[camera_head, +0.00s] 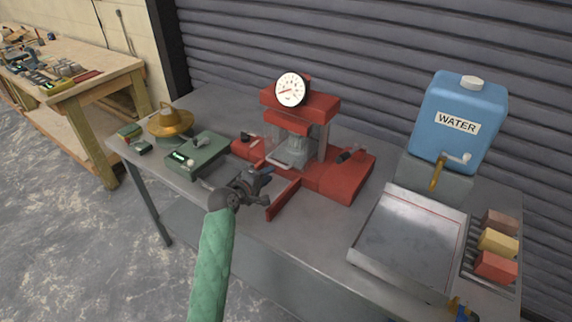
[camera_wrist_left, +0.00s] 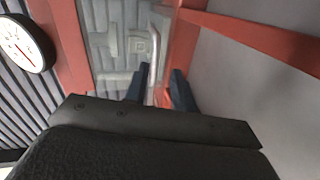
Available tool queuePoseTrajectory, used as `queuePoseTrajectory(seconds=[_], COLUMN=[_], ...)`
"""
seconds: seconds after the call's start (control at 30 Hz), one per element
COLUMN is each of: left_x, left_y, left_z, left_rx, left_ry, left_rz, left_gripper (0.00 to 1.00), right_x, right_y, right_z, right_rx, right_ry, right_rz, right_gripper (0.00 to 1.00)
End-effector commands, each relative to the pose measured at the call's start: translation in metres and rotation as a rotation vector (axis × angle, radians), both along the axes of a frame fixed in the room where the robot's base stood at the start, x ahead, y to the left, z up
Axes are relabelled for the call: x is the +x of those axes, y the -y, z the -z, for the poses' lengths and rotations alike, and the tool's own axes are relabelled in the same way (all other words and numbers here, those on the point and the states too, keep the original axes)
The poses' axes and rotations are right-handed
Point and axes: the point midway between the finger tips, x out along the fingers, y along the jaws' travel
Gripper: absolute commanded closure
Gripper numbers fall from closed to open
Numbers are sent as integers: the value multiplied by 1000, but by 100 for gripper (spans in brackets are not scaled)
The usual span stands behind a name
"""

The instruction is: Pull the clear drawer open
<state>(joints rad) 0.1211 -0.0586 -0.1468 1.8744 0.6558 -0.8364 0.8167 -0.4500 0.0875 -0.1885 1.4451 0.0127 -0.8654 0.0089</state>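A red press (camera_head: 335,178) stands on the bench in the head view, with a round white gauge on top. A clear panel (camera_wrist_left: 118,42) in a red frame fills the upper middle of the left wrist view, with a pale metal bar handle (camera_wrist_left: 154,62) upright in front of it. The handle also shows in the head view (camera_head: 281,160). My left gripper (camera_head: 266,174) is at the press front. In the wrist view its two dark blue fingers (camera_wrist_left: 158,90) are apart, one each side of the handle, with a gap at the right finger.
A red bar (camera_head: 283,200) juts forward just right of my left gripper. A green box (camera_head: 197,155) and a brass-coloured piece (camera_head: 170,122) are to the left. A metal tray (camera_head: 365,252), a blue water tank (camera_head: 458,105) and coloured blocks (camera_head: 497,243) are to the right.

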Motion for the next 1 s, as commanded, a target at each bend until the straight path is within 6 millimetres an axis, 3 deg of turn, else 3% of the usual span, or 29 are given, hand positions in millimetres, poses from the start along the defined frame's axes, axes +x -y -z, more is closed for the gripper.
queuePoseTrajectory(seconds=[0.33, 0.73, 1.0], left_x=[9, 52, 64], left_y=[2, 34, 43], left_z=[-5, 6, 11], left_rx=[-107, -103, -104], left_ry=[-46, -46, -45], left_rz=[-46, -44, -44], left_gripper=[74, 74, 74], right_x=[5, -9, -15], right_y=[1, 15, 20], right_z=[3, 38, 50], right_rx=[4, -9, -11], right_ry=[34, 57, 66], right_rz=[1, -8, -11], right_gripper=[41, 41, 41])
